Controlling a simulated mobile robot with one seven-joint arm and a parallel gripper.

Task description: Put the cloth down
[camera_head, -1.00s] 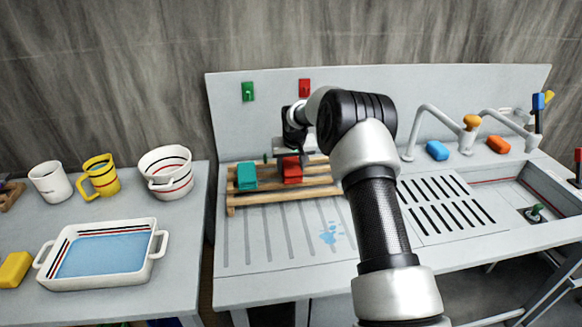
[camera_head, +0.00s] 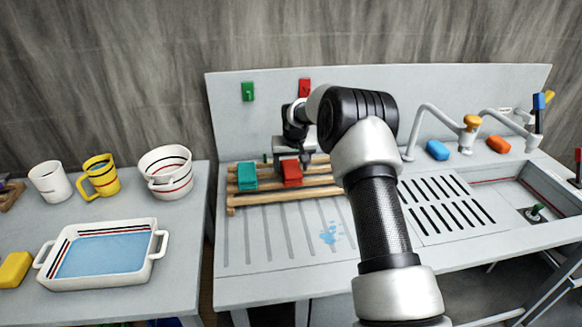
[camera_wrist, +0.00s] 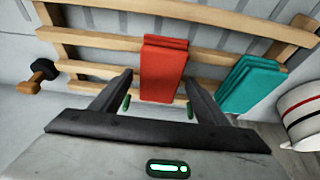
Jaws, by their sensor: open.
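A red folded cloth (camera_head: 291,174) lies on the slatted wooden rack, and it also shows in the wrist view (camera_wrist: 162,68). A teal folded cloth (camera_head: 247,176) lies on the rack to its left; in the wrist view the teal cloth (camera_wrist: 250,84) is to the right. My gripper (camera_head: 291,158) is at the red cloth, on its far side in the head view. In the wrist view my gripper (camera_wrist: 159,82) is open, its fingers apart on either side of the red cloth's near end. I see a gap between each finger and the cloth.
The wooden rack (camera_head: 300,194) stands on the grey counter. A blue splash (camera_head: 329,233) marks the grooved surface in front. Taps and a sink are on the right. A side table at left holds a water-filled dish (camera_head: 148,268), mugs and a striped pot (camera_head: 166,174).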

